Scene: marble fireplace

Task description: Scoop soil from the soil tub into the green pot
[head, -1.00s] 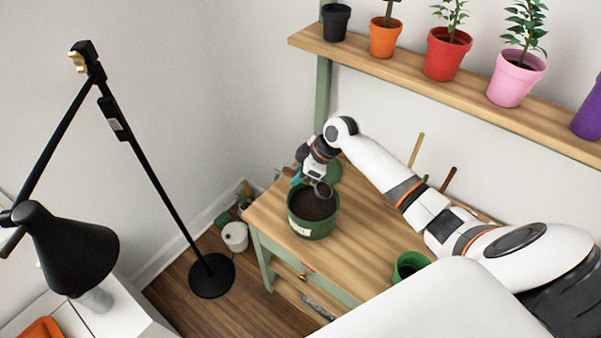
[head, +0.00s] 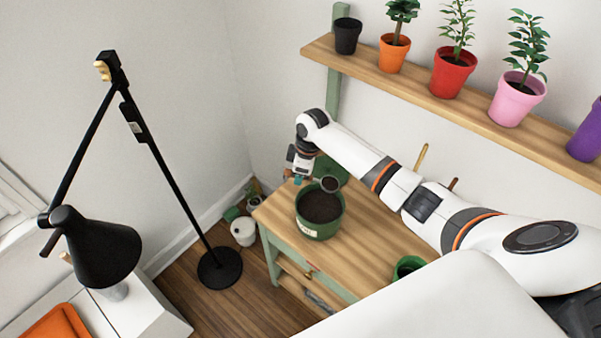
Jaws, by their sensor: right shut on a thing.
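The soil tub (head: 319,224) is a round dark green tub with a pale label, full of dark soil, standing on the wooden bench top. The green pot (head: 404,272) is smaller and sits nearer on the bench; my white body part hides some of it. My right gripper (head: 301,180) is at the tub's back left, shut on a scoop. My left gripper is out of view.
The wooden bench (head: 362,240) has bare room between tub and pot. Above it a shelf (head: 420,88) carries several potted plants. A black floor lamp (head: 150,150) stands left of the bench. A white pot (head: 243,232) stands on the floor by the wall.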

